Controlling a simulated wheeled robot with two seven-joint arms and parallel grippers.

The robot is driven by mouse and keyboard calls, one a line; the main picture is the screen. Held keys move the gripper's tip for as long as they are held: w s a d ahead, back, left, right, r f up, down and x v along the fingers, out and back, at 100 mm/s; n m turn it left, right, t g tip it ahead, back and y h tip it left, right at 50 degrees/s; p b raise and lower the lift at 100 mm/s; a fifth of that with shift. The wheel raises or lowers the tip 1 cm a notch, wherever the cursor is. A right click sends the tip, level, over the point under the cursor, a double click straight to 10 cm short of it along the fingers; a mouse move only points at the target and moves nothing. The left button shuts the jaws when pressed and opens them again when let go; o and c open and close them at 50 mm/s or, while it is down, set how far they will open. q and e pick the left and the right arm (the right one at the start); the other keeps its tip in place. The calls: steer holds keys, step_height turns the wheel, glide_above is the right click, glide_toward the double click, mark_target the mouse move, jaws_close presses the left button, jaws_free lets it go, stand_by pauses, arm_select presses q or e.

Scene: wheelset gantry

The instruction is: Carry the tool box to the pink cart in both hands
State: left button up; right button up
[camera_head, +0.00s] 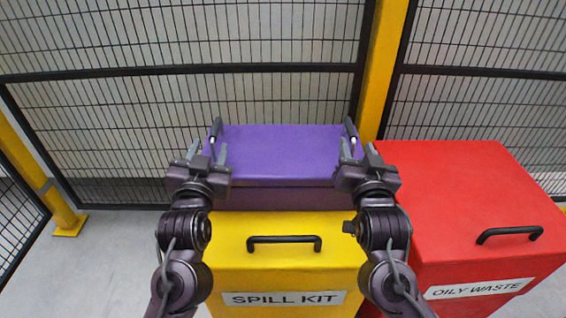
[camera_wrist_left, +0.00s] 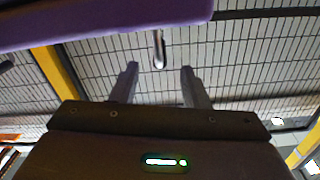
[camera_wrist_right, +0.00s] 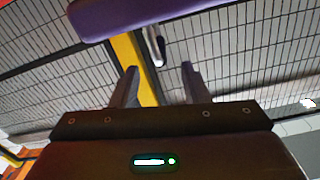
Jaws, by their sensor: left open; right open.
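The purple tool box (camera_head: 285,150) sits on top of the yellow spill kit bin (camera_head: 285,258). It has a dark handle with a pale part at its left end (camera_head: 214,133) and another at its right end (camera_head: 350,131). My left gripper (camera_head: 207,152) is open and empty, just on the near side of the left handle, which also shows ahead of its fingers in the left wrist view (camera_wrist_left: 159,48). My right gripper (camera_head: 358,150) is open and empty by the right handle, seen ahead of its fingers in the right wrist view (camera_wrist_right: 158,48). No pink cart is in view.
A red oily waste bin (camera_head: 460,190) stands close to the right of the yellow bin. A wire mesh fence (camera_head: 180,100) with a yellow post (camera_head: 383,70) runs behind. Bare grey floor (camera_head: 110,260) lies to the left.

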mark_target(215, 126)
arm_select(q)
steer(key=shift+w+f, duration=0.1)
steer(key=shift+w, duration=3.9)
arm_select(e)
steer(key=shift+w+f, duration=0.1)
steer(key=shift+w, duration=3.9)
arm_select(q)
steer(key=shift+c, duration=0.3)
arm_select(e)
steer(key=shift+c, duration=0.4)
arm_select(q)
jaws_close()
arm_select(e)
jaws_close()
arm_select(q)
steer(key=shift+r, duration=0.25)
arm_select(e)
steer(key=shift+r, duration=0.25)
